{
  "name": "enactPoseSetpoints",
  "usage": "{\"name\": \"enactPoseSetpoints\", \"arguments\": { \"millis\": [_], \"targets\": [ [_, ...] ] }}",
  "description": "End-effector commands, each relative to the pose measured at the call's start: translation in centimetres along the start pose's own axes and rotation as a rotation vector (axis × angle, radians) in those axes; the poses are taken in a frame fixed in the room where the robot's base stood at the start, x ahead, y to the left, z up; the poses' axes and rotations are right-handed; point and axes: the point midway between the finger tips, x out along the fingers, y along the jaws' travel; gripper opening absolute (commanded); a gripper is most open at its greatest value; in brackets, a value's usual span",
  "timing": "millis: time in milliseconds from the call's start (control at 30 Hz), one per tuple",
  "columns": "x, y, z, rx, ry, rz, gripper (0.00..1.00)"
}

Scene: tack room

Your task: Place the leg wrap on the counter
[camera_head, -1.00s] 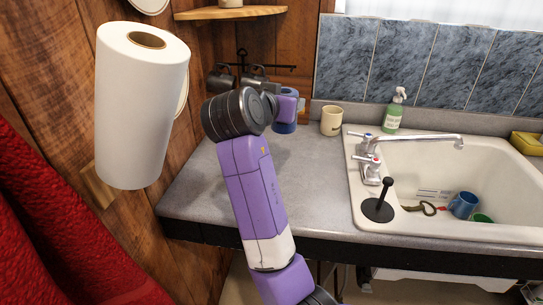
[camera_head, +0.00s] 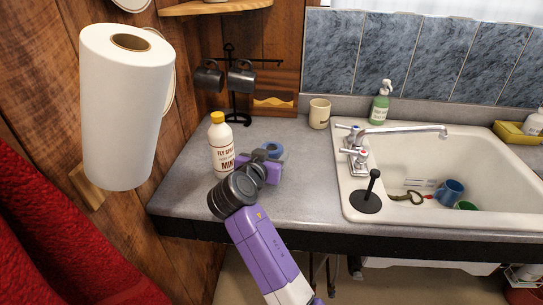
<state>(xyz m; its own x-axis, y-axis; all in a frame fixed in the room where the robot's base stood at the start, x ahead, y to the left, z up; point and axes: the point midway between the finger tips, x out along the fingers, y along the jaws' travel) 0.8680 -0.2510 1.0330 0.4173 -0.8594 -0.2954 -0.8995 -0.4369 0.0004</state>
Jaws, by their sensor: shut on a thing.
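The leg wrap, a small blue roll (camera_head: 273,148), shows at the far end of my gripper (camera_head: 268,156). My gripper is shut on it, low over the grey counter (camera_head: 300,180), left of the sink. I cannot tell whether the roll touches the counter. The wrist and gripper body hide part of the roll and most of the fingers.
A white bottle with a yellow cap (camera_head: 221,145) stands close left of my gripper. A cream mug (camera_head: 319,114) and a black mug rack (camera_head: 238,90) stand behind. The sink (camera_head: 480,165), with a black plunger (camera_head: 371,195) at its left edge, is right. Counter front is clear.

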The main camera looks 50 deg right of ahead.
Motion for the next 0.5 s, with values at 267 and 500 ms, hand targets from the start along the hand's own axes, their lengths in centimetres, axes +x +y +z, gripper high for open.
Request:
{"name": "enactPoseSetpoints", "arguments": {
  "millis": [267, 500],
  "targets": [
    [0.18, 0.0, 0.58, 0.001, 0.0, 0.0, 0.15],
    [0.26, 0.01, 0.84, 0.001, 0.0, 0.0, 0.66]
  ]
}}
